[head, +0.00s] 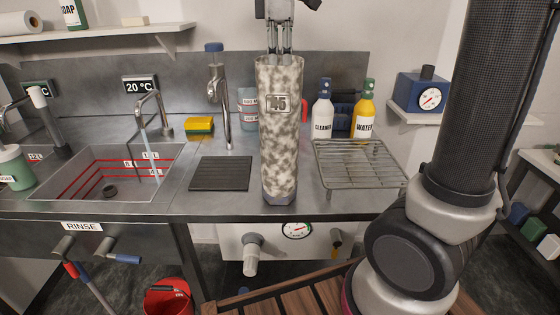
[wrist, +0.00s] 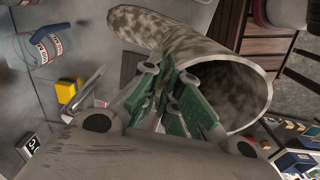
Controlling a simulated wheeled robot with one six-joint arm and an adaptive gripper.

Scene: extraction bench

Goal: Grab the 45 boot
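The 45 boot (head: 279,140) is a tall, mottled grey-white boot with a dark "45" plate on its shaft. It stands upright in the middle of the head view, its sole near the counter's front edge; I cannot tell whether it touches the counter. My gripper (head: 279,54) points down at the boot's top rim. In the wrist view the boot (wrist: 190,45) has its open mouth towards me. The green-padded fingers of my gripper (wrist: 170,78) are at the near rim, close together. I cannot tell whether they press on the boot wall.
A wire rack (head: 360,165) lies right of the boot, a dark ribbed mat (head: 221,174) left. Behind stand a tap (head: 219,100), a cleaner bottle (head: 322,112), a yellow water bottle (head: 364,112) and a sponge (head: 199,126). A sink (head: 65,190) is at left.

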